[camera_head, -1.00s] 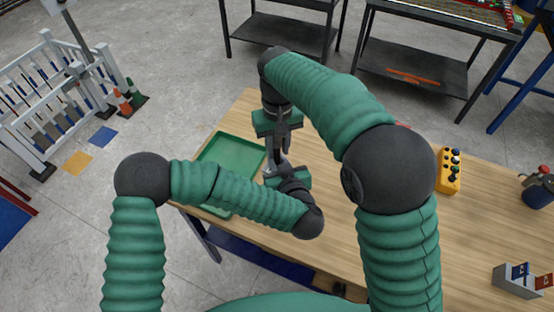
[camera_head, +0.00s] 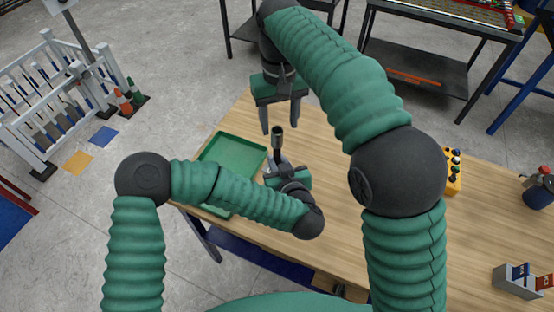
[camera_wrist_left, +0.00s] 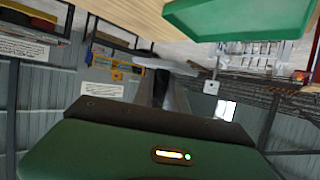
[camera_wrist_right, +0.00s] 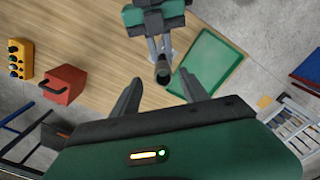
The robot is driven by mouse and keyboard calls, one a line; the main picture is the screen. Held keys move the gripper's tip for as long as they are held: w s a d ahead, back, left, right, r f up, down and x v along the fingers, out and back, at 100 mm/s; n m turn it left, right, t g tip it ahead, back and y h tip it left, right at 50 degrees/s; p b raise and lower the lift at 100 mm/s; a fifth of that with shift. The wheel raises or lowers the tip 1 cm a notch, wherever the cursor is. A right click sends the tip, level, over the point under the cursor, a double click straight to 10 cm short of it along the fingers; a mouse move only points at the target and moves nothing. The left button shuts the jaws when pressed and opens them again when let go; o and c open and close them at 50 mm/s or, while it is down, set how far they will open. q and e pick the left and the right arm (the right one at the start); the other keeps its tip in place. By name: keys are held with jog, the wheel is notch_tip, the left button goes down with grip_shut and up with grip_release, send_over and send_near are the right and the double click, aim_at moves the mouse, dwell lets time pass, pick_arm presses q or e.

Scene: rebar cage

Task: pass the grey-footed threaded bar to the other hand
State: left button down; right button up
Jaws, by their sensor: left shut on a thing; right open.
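The threaded bar (camera_head: 277,135) stands roughly upright above the table, its dark round upper end showing in the head view. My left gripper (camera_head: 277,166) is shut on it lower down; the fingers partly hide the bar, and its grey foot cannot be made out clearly. In the right wrist view the bar's dark end (camera_wrist_right: 162,72) points towards the camera, beyond and between the open fingers. My right gripper (camera_head: 280,124) is open and empty, above and behind the bar's upper end, apart from it. The left wrist view shows a dark finger and a pale grey piece (camera_wrist_left: 160,64).
A green tray (camera_head: 247,147) lies on the wooden table (camera_head: 335,215), close to my left gripper. A yellow button box (camera_wrist_right: 19,60) and a red box (camera_wrist_right: 64,84) stand farther along the table. The table's middle is clear.

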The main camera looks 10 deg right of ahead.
pick_arm(q)
jog(key=shift+r, duration=0.1)
pick_arm(e)
notch_tip(320, 180, up, 2)
jog(key=shift+w+r, duration=0.1)
jog(key=shift+d, duration=0.3)
pick_arm(q)
jog(key=shift+w, duration=0.1)
pick_arm(e)
jog(key=s+d+f+n+g+h, duration=0.35)
jog(key=s+d+f, duration=0.25)
jog(key=d+f, duration=0.4)
pick_arm(q)
jog(key=shift+w, duration=0.15)
jog(key=shift+s, duration=0.35)
jog(key=shift+w, duration=0.25)
pick_arm(e)
jog(key=s+d+f+m+t+y, duration=0.2)
jog(key=s+f+m+t, duration=0.3)
jog(key=s+f, duration=0.6)
jog(key=shift+s+f+t+y, duration=0.2)
jog(key=shift+s+t+y, duration=0.35)
jog(key=shift+s+y, duration=0.25)
jog(key=shift+s+m, duration=0.1)
jog(key=shift+m, duration=0.15)
